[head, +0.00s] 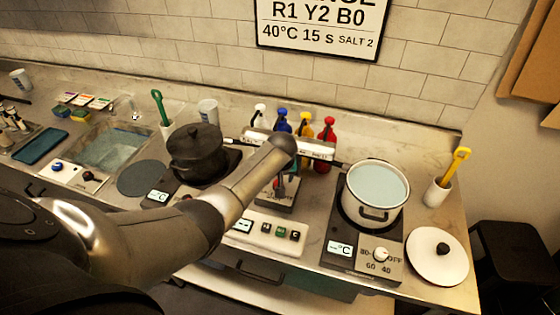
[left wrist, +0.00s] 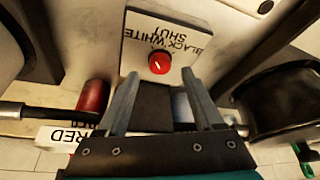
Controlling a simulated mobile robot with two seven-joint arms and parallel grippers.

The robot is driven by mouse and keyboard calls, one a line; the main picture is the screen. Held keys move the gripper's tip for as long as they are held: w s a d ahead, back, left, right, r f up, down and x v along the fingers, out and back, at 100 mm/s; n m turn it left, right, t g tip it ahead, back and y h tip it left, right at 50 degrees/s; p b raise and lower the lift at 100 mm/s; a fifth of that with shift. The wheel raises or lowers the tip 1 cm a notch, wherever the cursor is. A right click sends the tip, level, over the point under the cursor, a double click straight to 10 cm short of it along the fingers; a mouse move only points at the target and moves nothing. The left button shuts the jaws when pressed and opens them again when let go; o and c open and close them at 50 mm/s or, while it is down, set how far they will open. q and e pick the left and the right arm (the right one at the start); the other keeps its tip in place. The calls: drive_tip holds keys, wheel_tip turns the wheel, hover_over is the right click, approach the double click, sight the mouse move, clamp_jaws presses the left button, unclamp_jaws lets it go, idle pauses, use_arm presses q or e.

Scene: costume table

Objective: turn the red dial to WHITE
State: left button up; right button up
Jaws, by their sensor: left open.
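The red dial (left wrist: 159,62) sits on a light panel (left wrist: 140,32) printed BLACK, WHITE and SHUT in the left wrist view. I cannot tell for sure which word the dial's small pale mark points at. My left gripper (left wrist: 160,80) is open, its two fingers apart on either side of the dial's line and not visibly touching it. In the head view my left arm reaches in from the left, and my left gripper (head: 283,172) is over the dial's box (head: 275,197), mostly hiding the dial. My right gripper is not in view.
A black pot (head: 197,152) stands left of the box, and a white pot of liquid (head: 375,190) stands right on a hotplate. Bottles with white, blue, yellow and red (head: 326,140) tops stand behind. A button panel (head: 268,230) is in front. A white lid (head: 437,257) lies at right.

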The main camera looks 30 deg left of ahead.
use_arm(q)
drive_tip(key=p+v, duration=0.2)
drive_tip(key=v, duration=0.9)
drive_tip(key=shift+r, duration=0.4)
drive_tip(key=shift+s, duration=0.15)
